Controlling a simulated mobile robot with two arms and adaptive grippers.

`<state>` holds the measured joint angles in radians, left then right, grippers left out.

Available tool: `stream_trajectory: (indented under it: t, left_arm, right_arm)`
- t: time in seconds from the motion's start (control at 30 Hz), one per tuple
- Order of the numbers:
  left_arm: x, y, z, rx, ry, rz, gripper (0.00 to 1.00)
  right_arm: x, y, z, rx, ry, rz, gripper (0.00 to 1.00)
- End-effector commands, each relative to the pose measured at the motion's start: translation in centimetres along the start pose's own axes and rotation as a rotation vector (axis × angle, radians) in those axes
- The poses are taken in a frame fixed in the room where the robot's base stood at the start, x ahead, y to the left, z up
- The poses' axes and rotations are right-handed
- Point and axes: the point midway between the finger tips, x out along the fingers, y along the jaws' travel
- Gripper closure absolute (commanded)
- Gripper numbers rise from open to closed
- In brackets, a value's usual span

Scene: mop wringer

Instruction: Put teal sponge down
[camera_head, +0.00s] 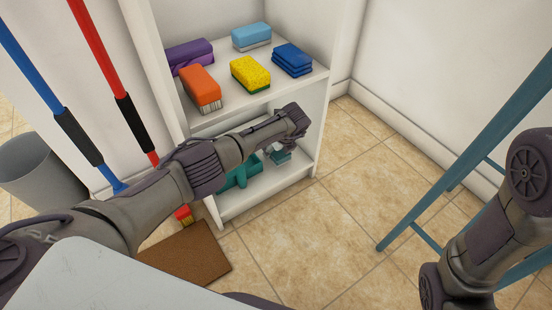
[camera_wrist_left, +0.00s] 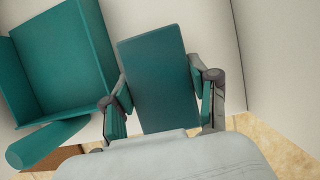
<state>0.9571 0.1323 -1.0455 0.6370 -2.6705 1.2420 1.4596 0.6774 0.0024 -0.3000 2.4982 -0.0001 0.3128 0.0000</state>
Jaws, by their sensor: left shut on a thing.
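The teal sponge (camera_wrist_left: 155,80) is a flat dark teal block between the two fingers of my left gripper (camera_wrist_left: 165,100) in the left wrist view. The gripper is shut on it. In the head view my left arm reaches into the lower shelf (camera_head: 262,192) of the white unit, and a small teal part of the sponge (camera_head: 281,158) shows under the wrist. I cannot tell whether the sponge touches the shelf. My right arm shows at the right edge of the head view, but its gripper is out of the picture.
A teal dustpan-like item (camera_wrist_left: 72,60) with a round handle stands left of the sponge. The shelf above holds an orange brush (camera_head: 201,88), a yellow sponge (camera_head: 250,74) and several other pads. A blue ladder (camera_head: 470,140) stands right; a grey bin (camera_head: 42,172) stands left.

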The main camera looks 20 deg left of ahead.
Motion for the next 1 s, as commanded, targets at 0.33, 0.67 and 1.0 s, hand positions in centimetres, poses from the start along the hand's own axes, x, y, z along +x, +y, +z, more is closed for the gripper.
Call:
stream_trajectory:
  t: [0.33,0.67,1.0]
  left_arm:
    - [2.6,0.0,-1.2,0.001,0.001,0.0,0.74]
    - [2.8,0.0,-1.3,0.001,0.001,0.0,0.16]
    - [2.6,0.0,-1.2,0.001,0.001,0.0,0.16]
  right_arm:
    - [-1.6,-0.5,-1.0,-0.002,0.012,-0.005,0.6]
    - [-1.8,-0.5,-1.1,-0.001,0.013,-0.005,0.6]
    - [-1.6,-0.5,-1.1,-0.001,0.013,-0.005,0.6]
